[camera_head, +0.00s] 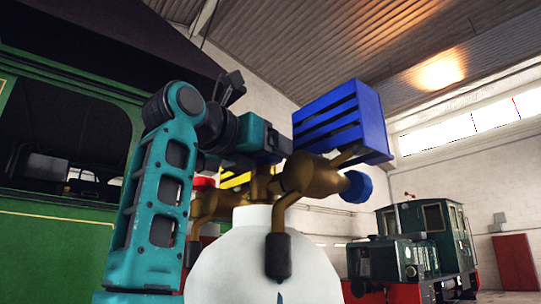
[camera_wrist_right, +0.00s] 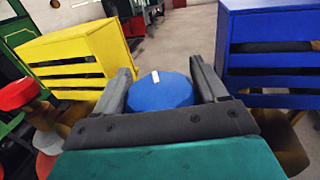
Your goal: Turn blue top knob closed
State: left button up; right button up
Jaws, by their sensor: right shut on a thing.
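The blue top knob (camera_wrist_right: 160,92) shows in the right wrist view, a faceted round knob with a short white mark at its far edge. My right gripper (camera_wrist_right: 161,70) has one finger on each side of it and is shut on it. In the head view the teal and black hand of this gripper (camera_head: 283,144) sits left of the blue slatted box, and the top knob is hidden there. Another blue knob (camera_head: 357,187) sticks out from the right end of the brass valve (camera_head: 312,176). My left gripper is not in view.
The blue slatted box (camera_wrist_right: 267,25) stands close on the right, a yellow slatted box (camera_wrist_right: 75,50) on the left. A red knob (camera_wrist_right: 18,94) is farther left. A white rounded vessel (camera_head: 255,265) stands below the brass valves. A green locomotive (camera_head: 415,245) is behind.

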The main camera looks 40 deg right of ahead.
jog(key=shift+r+m+g+p, duration=0.25)
jog(key=shift+m+g+p, duration=0.55)
jog(key=shift+g+p, duration=0.65)
jog(key=shift+s+f+m+g, duration=0.15)
jog(key=shift+m+g, duration=0.35)
jog(key=shift+g, duration=0.25)
jog(key=shift+s+f+m+g, duration=0.1)
jog(key=shift+s+m+g, duration=0.1)
jog(key=shift+m+g, duration=1)
jog(key=o, duration=0.7)
jog(key=shift+a+n, duration=0.1)
jog(key=shift+n, duration=0.2)
